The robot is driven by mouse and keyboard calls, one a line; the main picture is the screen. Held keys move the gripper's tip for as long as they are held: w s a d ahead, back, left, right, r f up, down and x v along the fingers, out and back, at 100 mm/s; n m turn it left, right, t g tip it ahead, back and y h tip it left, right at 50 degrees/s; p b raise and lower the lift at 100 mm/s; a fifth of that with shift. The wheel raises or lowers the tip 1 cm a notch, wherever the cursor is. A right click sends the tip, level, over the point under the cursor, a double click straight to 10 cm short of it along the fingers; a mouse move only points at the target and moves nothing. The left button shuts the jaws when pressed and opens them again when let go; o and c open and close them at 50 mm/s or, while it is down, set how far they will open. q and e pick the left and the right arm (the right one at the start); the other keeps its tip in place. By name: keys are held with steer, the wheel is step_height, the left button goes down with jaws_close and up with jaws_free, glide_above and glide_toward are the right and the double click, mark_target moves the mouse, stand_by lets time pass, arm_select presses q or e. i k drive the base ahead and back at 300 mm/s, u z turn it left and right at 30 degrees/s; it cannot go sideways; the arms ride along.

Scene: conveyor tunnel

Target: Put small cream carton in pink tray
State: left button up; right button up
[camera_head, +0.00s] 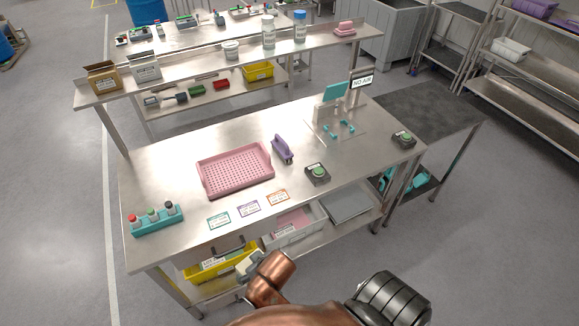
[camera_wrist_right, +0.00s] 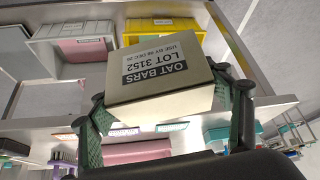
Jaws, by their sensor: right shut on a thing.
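The small cream carton (camera_wrist_right: 160,88) carries a label reading "OAT BARS LOT 3152". My right gripper (camera_wrist_right: 165,122) is shut on it, with green finger pads at its two sides. In the head view the carton (camera_head: 246,265) is small and partly hidden by my right gripper (camera_head: 252,268), in front of the table's front edge, near the yellow bin on the lower shelf. The pink tray (camera_head: 204,187), shallow and perforated, lies empty on the left half of the tabletop, beyond the carton. Part of it shows behind the gripper in the wrist view (camera_wrist_right: 135,151). My left gripper is out of view.
Below are a yellow bin (camera_head: 205,272) and a grey bin (camera_head: 290,238). A raised shelf (camera_head: 200,65) stands behind.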

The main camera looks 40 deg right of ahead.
mark_target(237, 175)
steer(key=z, duration=0.95)
steer(key=i, duration=0.2)
steer(key=u, duration=0.05)
